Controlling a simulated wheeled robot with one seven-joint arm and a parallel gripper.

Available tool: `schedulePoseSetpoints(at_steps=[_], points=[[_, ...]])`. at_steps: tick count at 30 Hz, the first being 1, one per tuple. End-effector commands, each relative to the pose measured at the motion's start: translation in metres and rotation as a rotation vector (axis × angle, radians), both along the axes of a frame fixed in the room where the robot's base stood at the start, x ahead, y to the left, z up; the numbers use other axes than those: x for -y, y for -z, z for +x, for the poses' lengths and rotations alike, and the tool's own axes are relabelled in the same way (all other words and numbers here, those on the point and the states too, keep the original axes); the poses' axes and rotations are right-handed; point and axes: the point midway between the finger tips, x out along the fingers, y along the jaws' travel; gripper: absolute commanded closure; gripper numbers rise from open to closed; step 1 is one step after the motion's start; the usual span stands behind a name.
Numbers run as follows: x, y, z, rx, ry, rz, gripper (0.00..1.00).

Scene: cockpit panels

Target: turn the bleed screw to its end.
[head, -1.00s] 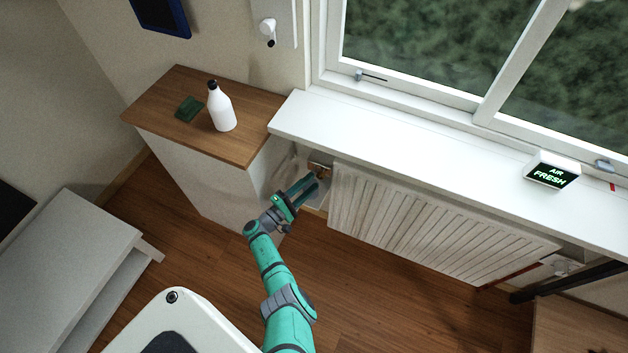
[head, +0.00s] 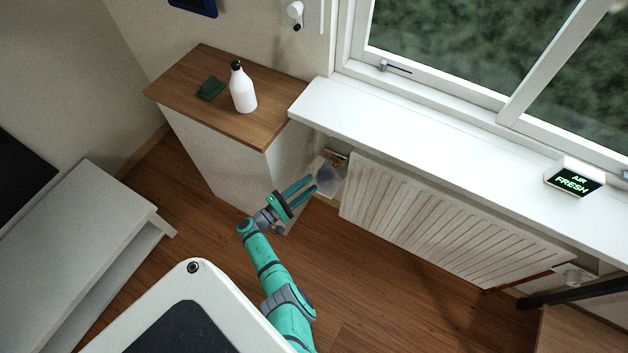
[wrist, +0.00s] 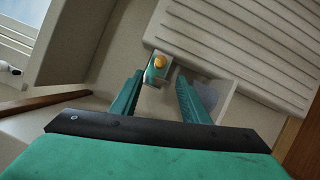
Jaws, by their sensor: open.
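The bleed screw (wrist: 159,62) shows in the wrist view as a small yellow-orange knob on a fitting at the radiator's upper corner. In the head view, the small brass-coloured fitting (head: 335,157) sits at the left end of the radiator (head: 440,215), under the sill. My gripper (head: 311,184) is open and empty, to the lower left of that fitting and apart from it. In the wrist view, the fingers of my gripper (wrist: 160,80) point towards the screw, which appears just beyond and between the tips. The screw's turned angle cannot be made out.
A pale container (head: 325,181) with something bluish is below the fitting, close to the fingertips. A cabinet (head: 215,160) bearing a white bottle (head: 243,90) and a green cloth (head: 210,88) stands left. The window sill (head: 420,130) overhangs the radiator. Floor in front is free.

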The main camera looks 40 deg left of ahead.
Motion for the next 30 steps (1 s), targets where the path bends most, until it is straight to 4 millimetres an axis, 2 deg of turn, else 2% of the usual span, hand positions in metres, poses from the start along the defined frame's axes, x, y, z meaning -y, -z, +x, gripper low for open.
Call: schedulePoseSetpoints(at_steps=[5, 8, 13, 17, 20, 24, 30], points=[[0.001, 0.001, 0.0, -0.008, 0.0, 0.013, 0.58], [0.001, 0.008, -0.002, -0.056, 0.0, 0.093, 0.58], [0.004, 0.028, -0.009, -0.219, 0.006, 0.429, 0.58], [0.007, 0.03, -0.01, -0.331, 0.022, 0.769, 0.58], [0.013, 0.019, -0.007, -0.388, 0.031, 1.03, 0.58], [0.025, -0.01, 0.001, -0.424, 0.034, 1.369, 0.58], [0.043, -0.052, 0.013, -0.426, 0.012, 1.671, 0.58]])
